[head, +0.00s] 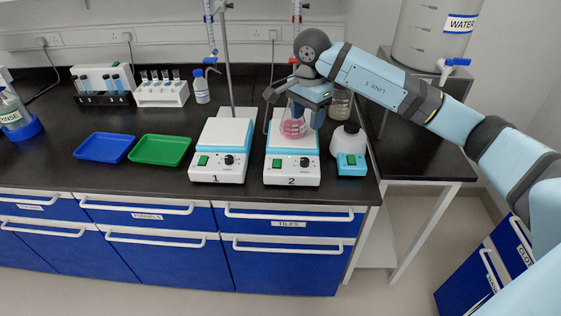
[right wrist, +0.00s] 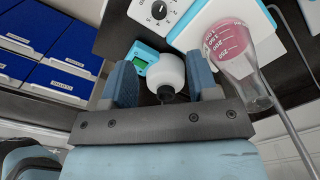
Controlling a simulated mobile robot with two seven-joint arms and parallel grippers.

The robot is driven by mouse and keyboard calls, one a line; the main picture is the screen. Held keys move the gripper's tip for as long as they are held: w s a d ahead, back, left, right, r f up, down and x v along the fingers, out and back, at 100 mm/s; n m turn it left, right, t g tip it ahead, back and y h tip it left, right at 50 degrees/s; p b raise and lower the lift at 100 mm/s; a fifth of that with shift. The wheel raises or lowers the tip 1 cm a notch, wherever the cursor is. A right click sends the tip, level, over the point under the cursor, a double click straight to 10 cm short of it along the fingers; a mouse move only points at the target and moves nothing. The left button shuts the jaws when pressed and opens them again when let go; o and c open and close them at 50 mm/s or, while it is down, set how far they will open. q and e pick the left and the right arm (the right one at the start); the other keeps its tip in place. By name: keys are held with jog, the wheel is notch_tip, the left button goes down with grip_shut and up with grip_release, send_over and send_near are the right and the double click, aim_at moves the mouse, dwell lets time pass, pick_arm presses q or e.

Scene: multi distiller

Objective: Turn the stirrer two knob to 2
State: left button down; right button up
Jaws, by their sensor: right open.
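Stirrer two (head: 292,172) is a white hot plate with a blue band and a "2" on its front, at the bench's front edge. Its small black knob (head: 306,162) is right of a green switch. The knob (right wrist: 159,10) also shows at the top of the right wrist view, beyond the fingers; its setting is too small to read. My right gripper (right wrist: 162,75) is open and empty, above the stirrer area and apart from the knob. A flask of pink liquid (head: 293,128) stands on the stirrer's plate, beside the gripper. My left gripper is out of view.
Stirrer one (head: 217,170) stands to the left. A white-bodied device with a blue front (head: 351,166) stands close on the right. A stand rod (head: 228,60) rises behind. A beaker (head: 341,104) is behind the arm. Blue (head: 104,158) and green trays (head: 160,162) lie farther left.

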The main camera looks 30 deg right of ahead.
aim_at(305, 160)
notch_tip(305, 160, down, 14)
jog(key=shift+d+r, duration=0.1)
jog(key=shift+r, duration=0.05)
dwell(0.3)
jog(key=c, duration=0.9)
